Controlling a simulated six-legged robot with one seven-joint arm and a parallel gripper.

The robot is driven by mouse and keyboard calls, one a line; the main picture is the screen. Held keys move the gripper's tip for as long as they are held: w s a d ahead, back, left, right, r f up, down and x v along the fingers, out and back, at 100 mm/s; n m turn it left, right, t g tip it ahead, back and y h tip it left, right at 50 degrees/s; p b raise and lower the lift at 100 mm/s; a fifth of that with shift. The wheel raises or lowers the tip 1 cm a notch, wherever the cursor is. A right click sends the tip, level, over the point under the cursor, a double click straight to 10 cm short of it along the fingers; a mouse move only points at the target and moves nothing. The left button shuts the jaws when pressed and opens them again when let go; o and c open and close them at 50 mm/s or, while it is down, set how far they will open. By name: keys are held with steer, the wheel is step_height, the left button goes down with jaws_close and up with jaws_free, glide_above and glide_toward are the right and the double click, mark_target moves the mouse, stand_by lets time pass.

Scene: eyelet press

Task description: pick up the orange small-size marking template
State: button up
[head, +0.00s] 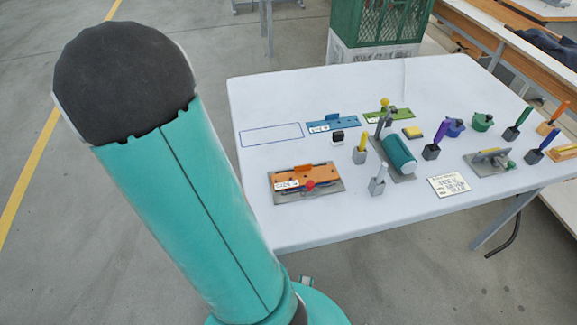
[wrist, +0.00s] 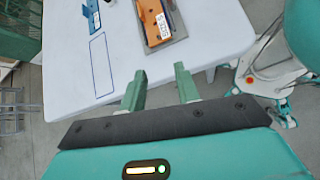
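The orange marking template (head: 320,174) lies on a grey plate (head: 334,188) at the front left of the white table, with a white label on its left part. It also shows at the top of the wrist view (wrist: 148,22), partly cut off by the frame edge. My gripper (wrist: 160,84) is open and empty, its two green fingers apart over the table's near edge, short of the template. The gripper does not show in the head view, where my arm fills the left.
The white table (head: 290,220) also holds a blue template (head: 345,121), a green template (head: 400,113), a teal cylinder device (head: 399,155) right of the orange one, and several coloured tools in holders. A blue outlined rectangle (head: 272,134) is empty. Crates (head: 372,25) stand behind.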

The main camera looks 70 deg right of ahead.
steer(key=s+d+f+n+g+h, duration=0.1)
steer(key=s+d+f+n+g, duration=0.1)
steer(key=s+d+f+g, duration=0.45)
steer(key=t, duration=0.3)
glide_toward(302, 165)
steer(key=shift+g+x, duration=0.25)
steer(key=shift+x, duration=1)
steer(key=x, duration=0.5)
steer(key=shift+s+d+f, duration=0.15)
steer(key=shift+d+f, duration=0.05)
steer(key=shift+f, duration=0.05)
jaws_close()
